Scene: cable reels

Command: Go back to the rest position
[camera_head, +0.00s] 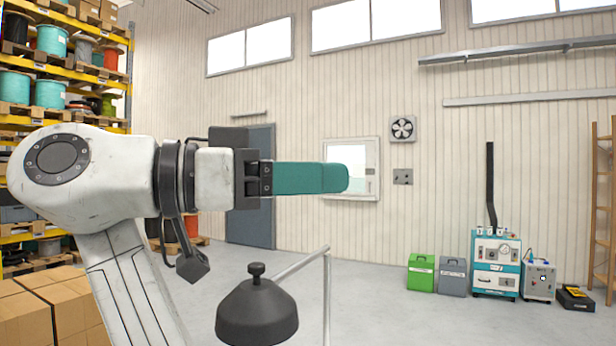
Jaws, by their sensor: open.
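My gripper (338,178) is at the end of my white arm, raised at mid-height left of the picture's middle. Its teal fingers point right and are seen side-on, one largely covering the other. They are open, and nothing shows between them. No object touches them in this view.
A dark cone with a knob (257,312) and a bent grey rail (326,290) stand low in front. Cardboard boxes (40,308) and a reel-filled rack (60,75) are at left. Green (421,273) and grey cases (452,277) and a teal machine (495,265) stand by the back wall.

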